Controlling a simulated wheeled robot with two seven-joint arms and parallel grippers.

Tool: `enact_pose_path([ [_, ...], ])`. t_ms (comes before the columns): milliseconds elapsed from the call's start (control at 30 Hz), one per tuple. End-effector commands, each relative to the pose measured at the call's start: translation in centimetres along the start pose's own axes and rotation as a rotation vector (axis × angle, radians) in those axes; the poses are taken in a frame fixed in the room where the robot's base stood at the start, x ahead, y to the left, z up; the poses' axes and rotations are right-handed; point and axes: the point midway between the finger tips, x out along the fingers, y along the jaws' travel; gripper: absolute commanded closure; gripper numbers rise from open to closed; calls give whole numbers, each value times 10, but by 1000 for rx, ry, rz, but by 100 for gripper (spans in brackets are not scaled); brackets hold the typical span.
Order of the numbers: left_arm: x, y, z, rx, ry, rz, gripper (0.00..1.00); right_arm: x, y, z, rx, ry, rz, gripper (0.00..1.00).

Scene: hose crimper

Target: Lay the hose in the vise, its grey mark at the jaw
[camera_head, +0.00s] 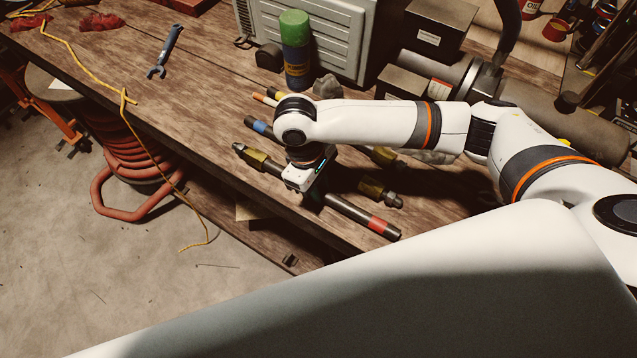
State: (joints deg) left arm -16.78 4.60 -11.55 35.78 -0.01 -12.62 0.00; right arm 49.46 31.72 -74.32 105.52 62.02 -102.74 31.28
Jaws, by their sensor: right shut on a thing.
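A dark hose (345,208) with a red band near its right end lies slantwise along the front of the workbench. A brass fitting (257,158) at the left lines up with it. My right gripper (308,190) reaches down over the middle of this hose and is shut on it; its fingertips are largely hidden behind the wrist. No grey mark can be made out. The vise cannot be clearly made out. My left gripper is not in view.
A blue-banded hose (258,125) lies behind, partly covered by my arm. A loose brass fitting (380,193) lies nearby. A green-topped can (295,50) stands farther back. A blue wrench (165,53) and yellow cord (120,95) lie left. The bench's left middle is mostly clear.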

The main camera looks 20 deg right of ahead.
Motion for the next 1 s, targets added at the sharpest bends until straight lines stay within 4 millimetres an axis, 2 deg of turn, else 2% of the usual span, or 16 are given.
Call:
enact_pose_path([
  [300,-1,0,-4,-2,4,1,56,1,0,2,0,-4,0,100],
  [333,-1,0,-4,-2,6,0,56,2,0,1,1,-3,-1,75],
  [433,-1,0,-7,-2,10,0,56,2,0,1,1,-3,-1,58],
  [467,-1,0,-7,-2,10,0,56,2,0,1,1,-3,-1,56],
  [767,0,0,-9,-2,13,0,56,0,0,1,0,-3,-1,56],
  [867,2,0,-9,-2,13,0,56,-8,0,2,0,-5,0,56],
  [1000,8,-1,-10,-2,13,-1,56,-32,0,2,-1,-8,-2,56],
])
